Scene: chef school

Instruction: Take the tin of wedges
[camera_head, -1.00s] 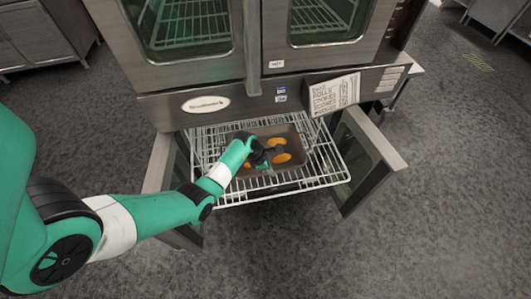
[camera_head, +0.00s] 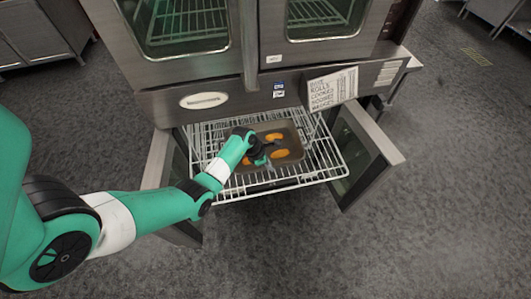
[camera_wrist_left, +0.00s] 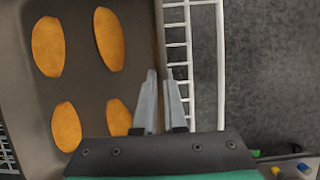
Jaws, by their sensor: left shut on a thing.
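The tin (camera_head: 295,139) is a brown rectangular baking tray with several orange wedges (camera_head: 281,153) lying flat in it. It sits on the pulled-out wire rack of the lower oven. My left gripper (camera_head: 262,158) is at the near side of the tin, and the arm hides part of it. In the left wrist view, the fingers of my left gripper (camera_wrist_left: 162,100) are closed on the wall of the tin (camera_wrist_left: 85,85), with the wedges (camera_wrist_left: 110,39) to the left. My right gripper is in neither view.
The wire rack (camera_head: 328,165) extends between two open lower oven doors, the right one (camera_head: 370,160) standing out at the side. The upper oven doors are shut. A paper list (camera_head: 333,90) hangs on the oven front. Open grey floor lies in front.

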